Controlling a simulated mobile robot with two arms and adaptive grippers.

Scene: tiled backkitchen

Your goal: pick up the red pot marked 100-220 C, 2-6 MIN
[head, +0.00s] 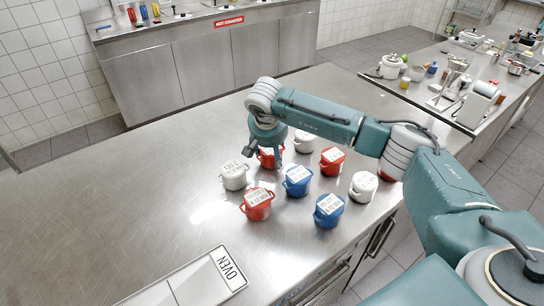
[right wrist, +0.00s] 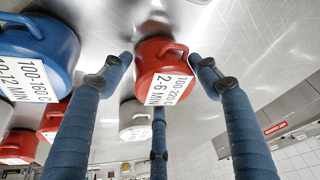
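The red pot (right wrist: 162,53) marked 100-220 C, 2-6 MIN has a white label and a loop handle in the right wrist view. It stands on the steel counter. In the head view the red pot (head: 266,161) is partly hidden under my right gripper (head: 265,150). Gaps show between the side fingertips and the pot. My left gripper is not in view.
Close by stand white pots (head: 233,177) (head: 304,144), a blue pot (head: 297,185) and another red pot (head: 257,210). Several more pots stand to the right on the steel counter (head: 130,190). An OVEN sign (head: 229,268) lies at the front. The counter's left side is clear.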

